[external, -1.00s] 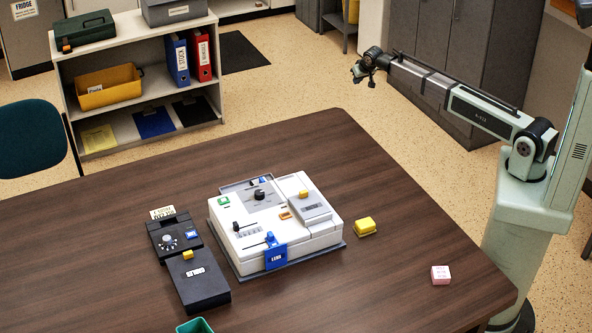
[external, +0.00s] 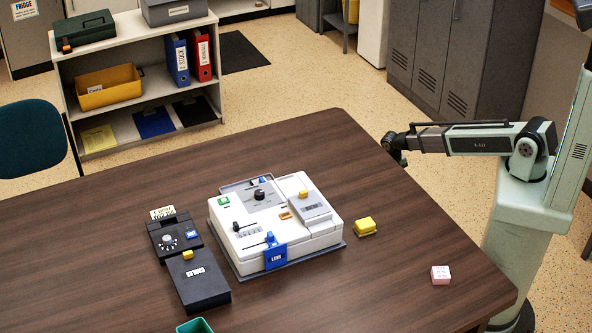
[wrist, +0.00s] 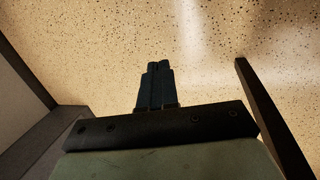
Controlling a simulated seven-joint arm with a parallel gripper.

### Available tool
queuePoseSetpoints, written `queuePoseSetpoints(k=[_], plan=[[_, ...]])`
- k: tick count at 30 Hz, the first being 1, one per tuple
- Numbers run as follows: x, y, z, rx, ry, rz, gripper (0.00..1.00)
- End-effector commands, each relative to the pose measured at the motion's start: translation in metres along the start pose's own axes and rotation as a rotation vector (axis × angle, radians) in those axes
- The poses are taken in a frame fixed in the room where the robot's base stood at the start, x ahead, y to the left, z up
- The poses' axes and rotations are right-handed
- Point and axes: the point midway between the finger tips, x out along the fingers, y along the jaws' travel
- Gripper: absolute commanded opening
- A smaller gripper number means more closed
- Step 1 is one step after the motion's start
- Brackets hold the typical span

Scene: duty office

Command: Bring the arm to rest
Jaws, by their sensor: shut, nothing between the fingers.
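My gripper (wrist: 158,68) shows in the wrist view with its two dark fingers together and nothing between them, above the speckled floor. In the external view, the end of my arm (external: 396,146) hangs just past the table's right edge, and the fingers there are small and hard to make out. My arm reaches out to the left from its column, its forearm roughly level. The gripper touches nothing that I can see.
The dark wooden table (external: 370,190) edge is close to my gripper. A white control box (external: 240,215), a black device (external: 195,280), a yellow block (external: 365,227) and a pink-white block (external: 440,275) rest on it. Grey cabinets (external: 470,55) stand behind my arm.

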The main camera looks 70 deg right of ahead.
Motion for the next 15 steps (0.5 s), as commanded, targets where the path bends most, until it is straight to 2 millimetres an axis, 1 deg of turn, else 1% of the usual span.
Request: queuePoseSetpoints(k=[1, 5, 6, 8, 9, 14, 15], plan=[[0.013, 0.001, 0.023, -0.021, -0.030, 0.013, 0.00], [0.041, -0.001, 0.074, -0.091, -0.098, 0.039, 0.00], [0.049, -0.002, 0.090, -0.121, -0.116, 0.045, 0.00], [0.060, -0.003, 0.114, -0.170, -0.142, 0.052, 0.00], [0.067, -0.003, 0.131, -0.205, -0.160, 0.056, 0.00], [0.090, -0.003, 0.198, -0.374, -0.219, 0.061, 0.00], [0.095, -0.002, 0.214, -0.420, -0.234, 0.062, 0.00]])
